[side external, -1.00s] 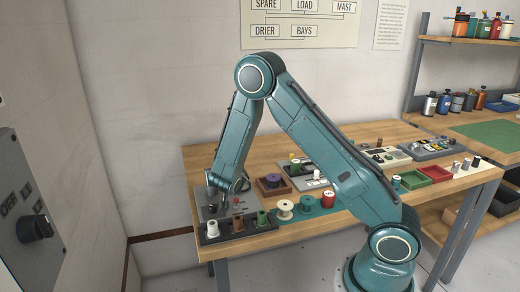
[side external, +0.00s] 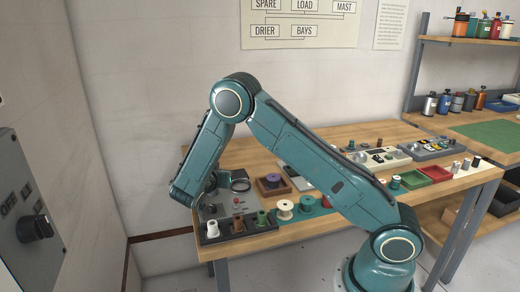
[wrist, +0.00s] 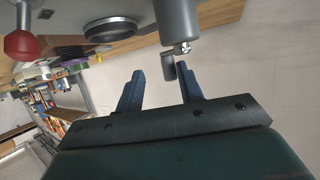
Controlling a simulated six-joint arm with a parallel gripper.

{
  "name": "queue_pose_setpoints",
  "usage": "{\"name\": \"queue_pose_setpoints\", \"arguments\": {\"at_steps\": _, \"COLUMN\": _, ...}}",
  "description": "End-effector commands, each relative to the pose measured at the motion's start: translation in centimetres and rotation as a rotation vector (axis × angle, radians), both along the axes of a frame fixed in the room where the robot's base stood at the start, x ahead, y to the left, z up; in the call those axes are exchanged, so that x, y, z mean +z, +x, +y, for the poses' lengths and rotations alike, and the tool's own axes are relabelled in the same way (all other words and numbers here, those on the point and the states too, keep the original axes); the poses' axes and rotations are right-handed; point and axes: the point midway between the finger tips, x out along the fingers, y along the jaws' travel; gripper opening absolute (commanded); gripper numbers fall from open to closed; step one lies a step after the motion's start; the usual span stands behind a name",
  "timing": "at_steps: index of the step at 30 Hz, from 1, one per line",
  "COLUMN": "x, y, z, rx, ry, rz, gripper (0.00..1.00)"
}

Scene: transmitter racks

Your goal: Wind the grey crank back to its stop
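In the wrist view the grey crank shows as a thick grey cylinder (wrist: 178,20) at the top, with a small metal joint and a short grey handle below it. My gripper (wrist: 161,70) is open, with its two dark blue fingers apart. The handle lies between the fingertips in the picture, closer to the right finger. I cannot tell whether it touches that finger. In the side view my wrist is low at the left end of the bench, and my fingers are mostly hidden there.
A red ball knob (wrist: 20,44) and a dark ringed dial (wrist: 110,29) stand on the same grey panel (side external: 215,209). Several spools, including a cream one (side external: 284,209), stand to the right. The wall is left of the bench.

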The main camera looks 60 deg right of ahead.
Motion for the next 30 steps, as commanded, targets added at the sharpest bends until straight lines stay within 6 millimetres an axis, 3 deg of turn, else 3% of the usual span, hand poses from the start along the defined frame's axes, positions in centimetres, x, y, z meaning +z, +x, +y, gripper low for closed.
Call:
{"name": "queue_pose_setpoints", "arguments": {"at_steps": 14, "x": -0.1, "y": 0.0, "z": 0.8, "rx": -0.234, "ry": 0.000, "rz": 0.000, "gripper": 0.37}}
{"name": "queue_pose_setpoints", "arguments": {"at_steps": 30, "x": 3.0, "y": -0.7, "z": 8.0, "rx": -0.225, "ry": 0.001, "rz": -0.001, "gripper": 0.37}}
